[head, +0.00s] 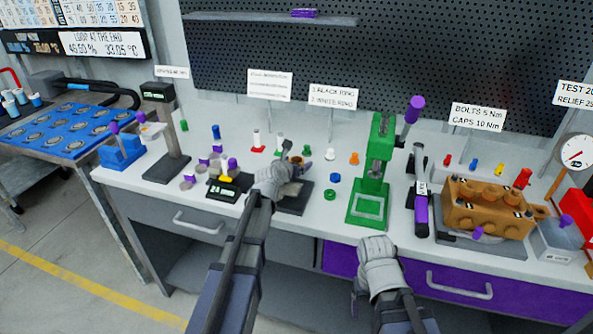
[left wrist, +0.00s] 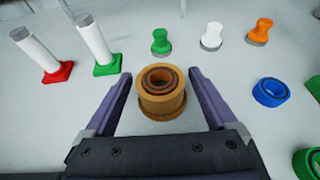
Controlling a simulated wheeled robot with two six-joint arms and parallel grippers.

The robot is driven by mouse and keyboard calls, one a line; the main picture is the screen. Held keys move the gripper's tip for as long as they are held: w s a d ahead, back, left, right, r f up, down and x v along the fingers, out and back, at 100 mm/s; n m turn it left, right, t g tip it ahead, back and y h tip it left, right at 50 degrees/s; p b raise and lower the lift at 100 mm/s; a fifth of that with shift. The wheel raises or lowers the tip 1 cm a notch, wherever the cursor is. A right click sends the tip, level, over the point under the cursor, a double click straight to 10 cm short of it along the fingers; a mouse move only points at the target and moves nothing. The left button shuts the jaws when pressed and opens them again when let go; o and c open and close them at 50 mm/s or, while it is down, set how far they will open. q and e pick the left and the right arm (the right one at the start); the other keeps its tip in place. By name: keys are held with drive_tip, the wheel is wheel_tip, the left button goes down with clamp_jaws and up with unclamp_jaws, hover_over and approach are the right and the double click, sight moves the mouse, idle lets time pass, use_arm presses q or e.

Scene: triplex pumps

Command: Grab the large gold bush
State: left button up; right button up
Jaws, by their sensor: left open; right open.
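The large gold bush (left wrist: 162,104) is a short gold-brown ring with a darker brown ring inside its bore. In the left wrist view it stands between the two purple fingers of my left gripper (left wrist: 162,92), with a gap on each side. My left gripper also shows in the head view (head: 290,160), at the middle of the bench; there it largely hides the bush. My right gripper (head: 375,245) hangs at the front edge of the bench, away from the bush, and its fingers are hard to make out.
Near the bush stand a green knob (left wrist: 161,41), a white knob (left wrist: 211,36), an orange knob (left wrist: 260,31) and a blue ring (left wrist: 271,92). White posts on red (left wrist: 59,73) and green (left wrist: 101,66) bases stand to the left. A green press (head: 372,180) stands right of my left gripper.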

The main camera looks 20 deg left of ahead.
use_arm(q)
clamp_jaws()
idle(0.7)
